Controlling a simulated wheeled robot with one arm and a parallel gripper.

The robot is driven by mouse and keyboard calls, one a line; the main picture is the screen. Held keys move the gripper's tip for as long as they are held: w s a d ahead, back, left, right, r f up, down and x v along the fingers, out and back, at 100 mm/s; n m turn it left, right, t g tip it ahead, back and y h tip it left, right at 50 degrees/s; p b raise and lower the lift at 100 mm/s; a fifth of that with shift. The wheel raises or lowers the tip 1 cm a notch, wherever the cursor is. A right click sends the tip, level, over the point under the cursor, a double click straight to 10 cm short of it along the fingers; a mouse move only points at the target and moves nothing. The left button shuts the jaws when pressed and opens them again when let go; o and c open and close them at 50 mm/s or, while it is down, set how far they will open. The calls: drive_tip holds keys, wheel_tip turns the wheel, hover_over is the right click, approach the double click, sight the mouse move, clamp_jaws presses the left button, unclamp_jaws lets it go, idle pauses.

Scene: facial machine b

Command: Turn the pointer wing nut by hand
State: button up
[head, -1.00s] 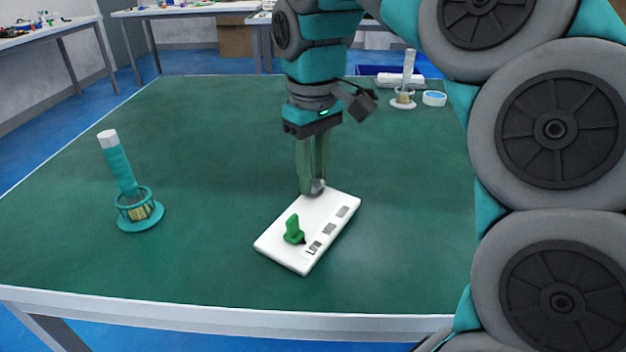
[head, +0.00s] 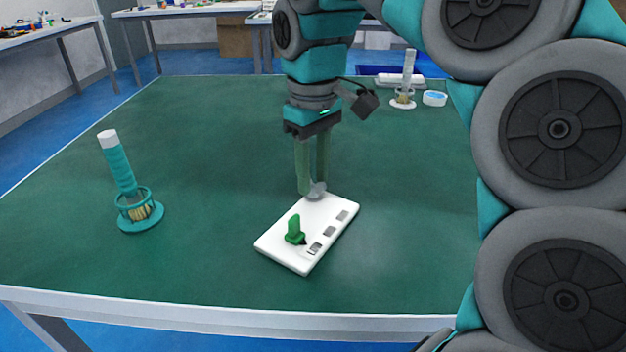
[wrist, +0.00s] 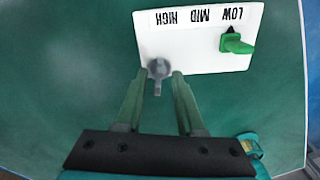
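A white panel (head: 283,250) lies flat on the green table, with LOW, MID and HIGH labels readable in the wrist view (wrist: 208,60). A green winged nut (head: 295,230) with a black pointer stands on its near end; in the wrist view (wrist: 238,45) the pointer aims at LOW. A grey round piece with a narrow bar (wrist: 158,70) sits near the panel's other end, by HIGH; it also shows in the head view (head: 316,190). My gripper (wrist: 158,74) is open, with one fingertip on each side of the grey piece. Whether they touch it I cannot tell.
A teal-wrapped brush (head: 121,170) stands in a teal holder (head: 140,214) at the left. Another holder with a pale handle (head: 406,75) and a small round tub (head: 434,98) stand at the back right. The table around the panel is clear.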

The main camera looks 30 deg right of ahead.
sight(315, 178)
drive_tip(key=shift+r, duration=1.2)
drive_tip(key=shift+d+r, duration=0.15)
drive_tip(key=shift+r, duration=1.1)
